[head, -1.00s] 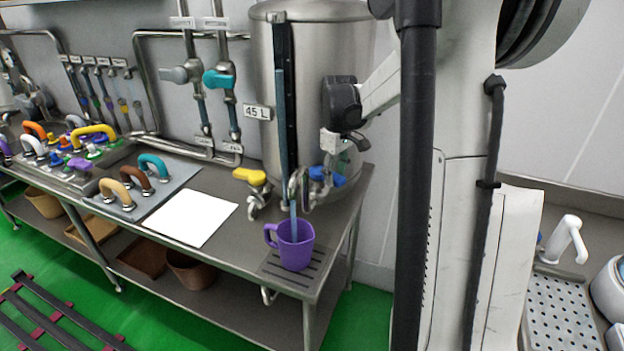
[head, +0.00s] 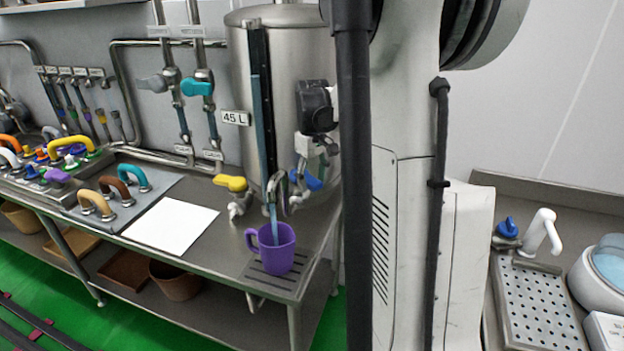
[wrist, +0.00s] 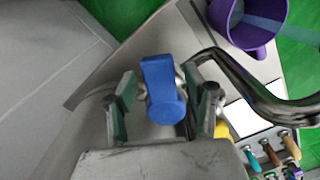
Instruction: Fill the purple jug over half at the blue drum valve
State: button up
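The purple jug (head: 277,252) stands upright on the drip grate, under the spout of the steel drum (head: 285,90). A pale blue stream (head: 272,218) runs from the spout into it. The jug also shows at the top right of the wrist view (wrist: 251,36), with the stream crossing its mouth; its fill level cannot be told. The blue valve handle (head: 307,181) is on the drum's front. In the wrist view the blue handle (wrist: 161,85) sits between the fingers of my gripper (wrist: 162,92), which look open with small gaps on both sides.
A yellow valve handle (head: 231,183) is left of the spout. A white sheet (head: 171,225) lies on the bench, with coloured handles farther left. The drip grate (head: 262,279) is near the bench's right end. A sink with a white tap (head: 541,232) stands at right.

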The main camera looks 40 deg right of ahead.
aim_at(312, 181)
jog(key=shift+r, duration=0.1)
notch_tip(312, 181, up, 12)
dwell(0.6)
dwell(0.5)
jog(key=s+a+t, duration=0.1)
jog(key=s+a, duration=0.1)
jog(key=a, duration=0.9)
jog(key=s+a+f+t+b, duration=0.1)
jog(key=s+a+f+t, duration=0.2)
jog(key=s+a, duration=0.4)
jog(key=s+a+f+t+b, duration=0.1)
jog(key=s+a+f+t, duration=0.2)
jog(key=s+a, duration=0.4)
jog(key=a+f, duration=0.1)
jog(key=a, duration=0.7)
jog(key=shift+a+f+n, duration=0.2)
jog(key=shift+a+n, duration=0.1)
jog(key=shift+a, duration=0.05)
dwell(2.6)
